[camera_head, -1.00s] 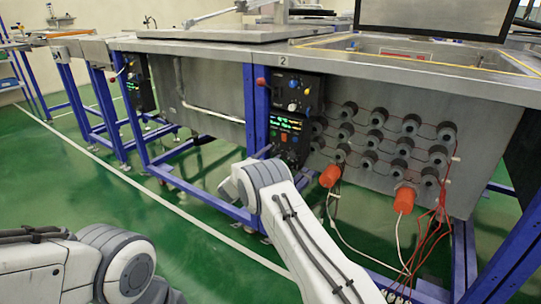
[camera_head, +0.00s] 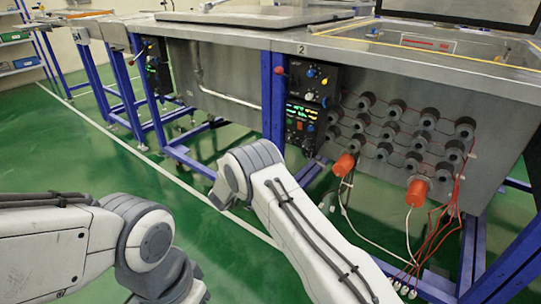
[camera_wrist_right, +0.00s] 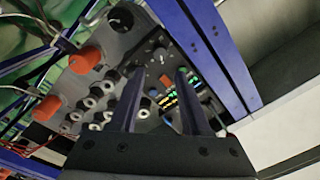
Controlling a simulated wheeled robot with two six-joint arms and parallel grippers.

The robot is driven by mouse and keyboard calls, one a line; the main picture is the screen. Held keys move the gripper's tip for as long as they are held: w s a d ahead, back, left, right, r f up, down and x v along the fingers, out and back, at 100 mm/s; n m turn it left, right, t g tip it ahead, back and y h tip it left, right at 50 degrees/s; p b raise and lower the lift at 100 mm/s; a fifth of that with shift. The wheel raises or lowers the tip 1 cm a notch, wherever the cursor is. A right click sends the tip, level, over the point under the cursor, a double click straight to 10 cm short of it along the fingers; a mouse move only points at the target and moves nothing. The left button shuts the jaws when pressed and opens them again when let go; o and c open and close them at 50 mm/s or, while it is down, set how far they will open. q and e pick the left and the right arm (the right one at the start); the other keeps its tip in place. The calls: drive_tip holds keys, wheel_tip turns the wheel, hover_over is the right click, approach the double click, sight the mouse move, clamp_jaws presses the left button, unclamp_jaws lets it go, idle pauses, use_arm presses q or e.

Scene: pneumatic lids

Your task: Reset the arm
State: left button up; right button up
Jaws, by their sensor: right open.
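My right gripper (camera_wrist_right: 155,100) shows in the right wrist view, with its two dark fingers apart and nothing between them. Beyond the fingers is the control panel (camera_wrist_right: 175,85) with lit rows of green and orange. In the head view my right arm (camera_head: 290,220) reaches up from the bottom toward the control panel (camera_head: 305,115); its gripper is hidden behind the arm. My left arm (camera_head: 110,245) comes in from the left, bent at a grey joint. The left gripper is outside the view.
A steel tank bench (camera_head: 400,65) on blue legs (camera_head: 273,95) stands in front of me. Its side carries several dark round fittings, orange plugs (camera_head: 416,192) and loose red and white cables. A lid (camera_head: 245,15) lies on top. Green floor (camera_head: 60,160) is clear at the left.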

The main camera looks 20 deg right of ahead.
drive_tip(key=s+a+r+n+t+y, duration=0.1)
drive_tip(key=a+r+n+y, duration=0.15)
drive_tip(key=n+y, duration=0.25)
drive_tip(key=s+a+r+n+y, duration=0.1)
drive_tip(key=r+n+y, duration=0.2)
drive_tip(key=n+y, duration=0.25)
drive_tip(key=s+d+f+n+g+y, duration=0.15)
drive_tip(key=s+n+g, duration=0.3)
drive_tip(key=s, duration=1.15)
drive_tip(key=s+d+f+n+g+y, duration=0.15)
drive_tip(key=s+f+n+g, duration=0.35)
drive_tip(key=s, duration=1.2)
drive_tip(key=s+a+r+n+g+y, duration=0.1)
drive_tip(key=s+a+r+n+g, duration=0.2)
drive_tip(key=s+a, duration=0.35)
drive_tip(key=s+a+r+n+y, duration=0.1)
drive_tip(key=s+a+r+n, duration=0.2)
drive_tip(key=s+a+r, duration=0.4)
wheel_tip(320, 180, up, 33)
drive_tip(key=a+p, duration=0.1)
drive_tip(key=p, duration=3.4)
drive_tip(key=shift+r+n, duration=0.2)
drive_tip(key=shift+n, duration=0.1)
drive_tip(key=shift+h, duration=0.25)
